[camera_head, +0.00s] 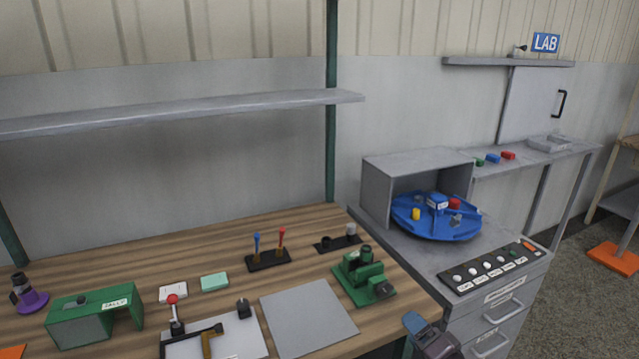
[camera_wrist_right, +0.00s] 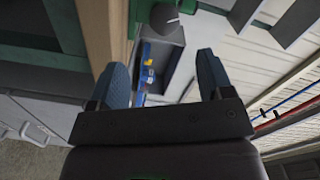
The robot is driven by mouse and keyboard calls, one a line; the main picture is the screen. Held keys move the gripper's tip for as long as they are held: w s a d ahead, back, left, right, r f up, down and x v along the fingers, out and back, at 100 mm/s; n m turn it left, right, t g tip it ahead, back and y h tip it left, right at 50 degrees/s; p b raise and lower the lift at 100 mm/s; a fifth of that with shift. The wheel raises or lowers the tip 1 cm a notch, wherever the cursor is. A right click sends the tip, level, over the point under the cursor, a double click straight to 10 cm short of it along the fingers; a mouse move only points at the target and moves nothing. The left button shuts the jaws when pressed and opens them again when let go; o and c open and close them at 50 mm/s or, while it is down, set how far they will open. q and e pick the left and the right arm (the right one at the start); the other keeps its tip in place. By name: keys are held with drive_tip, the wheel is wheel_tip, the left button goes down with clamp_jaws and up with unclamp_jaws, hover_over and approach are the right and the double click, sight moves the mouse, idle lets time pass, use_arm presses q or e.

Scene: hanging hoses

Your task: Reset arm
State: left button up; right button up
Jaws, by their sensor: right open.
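My right gripper (camera_head: 415,322) shows at the bottom of the head view, just off the front right corner of the wooden bench (camera_head: 225,258). Its blue fingertips stand beside the bench edge and the grey drawer cabinet (camera_head: 520,285). In the right wrist view the gripper (camera_wrist_right: 162,75) has its two blue fingers spread wide, with nothing held between them. My left gripper is in neither view.
On the bench are a green vise-like fixture (camera_head: 362,275), a grey plate (camera_head: 308,315), a green block labelled JELLY (camera_head: 95,312) and two small levers (camera_head: 268,255). A blue turntable (camera_head: 436,215) sits on the cabinet. A grey shelf (camera_head: 180,112) overhangs the bench.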

drive_tip(key=s+d+f+n+g+h, duration=0.1)
drive_tip(key=s+f+n+h, duration=0.1)
drive_tip(key=s, duration=0.7)
drive_tip(key=s+d+f+n+g+h, duration=0.1)
drive_tip(key=s+f+n, duration=0.3)
drive_tip(key=s, duration=0.4)
drive_tip(key=s+d+f+n+g+h, duration=0.1)
drive_tip(key=s+f+n+g+h, duration=0.2)
drive_tip(key=s, duration=0.6)
wheel_tip(320, 180, down, 3)
drive_tip(key=shift+s+d+r+n+h, duration=0.15)
drive_tip(key=shift+s+d+n+h, duration=0.15)
drive_tip(key=shift+n, duration=0.3)
